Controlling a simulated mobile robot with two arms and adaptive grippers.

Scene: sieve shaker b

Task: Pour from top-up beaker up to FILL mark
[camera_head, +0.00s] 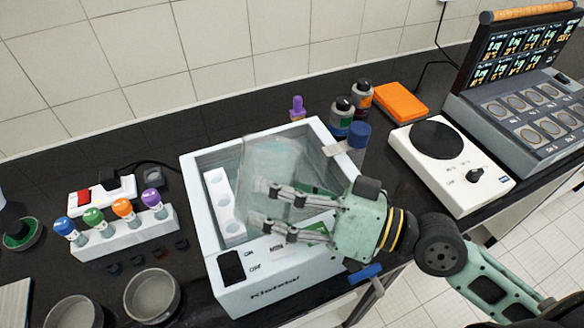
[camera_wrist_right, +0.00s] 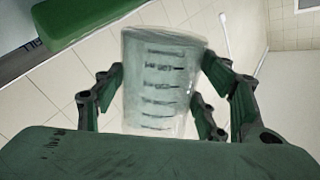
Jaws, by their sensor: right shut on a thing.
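My right gripper (camera_head: 258,203) is shut on a clear beaker (camera_head: 268,160) above the open basin of a white bath (camera_head: 285,285). The beaker looks tilted in the head view. In the right wrist view the beaker (camera_wrist_right: 160,85) sits between the fingers (camera_wrist_right: 160,100), with dark graduation lines on its side. The liquid level in the beaker is hard to tell. Inside the bath is a white rack with round holes (camera_head: 224,200). I cannot make out a FILL mark or the water level in the bath. My left gripper is not in view.
Left of the bath stands a rack (camera_head: 125,235) of colour-capped tubes, with round sieves (camera_head: 152,296) in front. Behind right are small bottles (camera_head: 342,112) and an orange box (camera_head: 401,101). A white hotplate (camera_head: 452,175) stands right. A blue-handled tap (camera_head: 365,273) sticks out in front.

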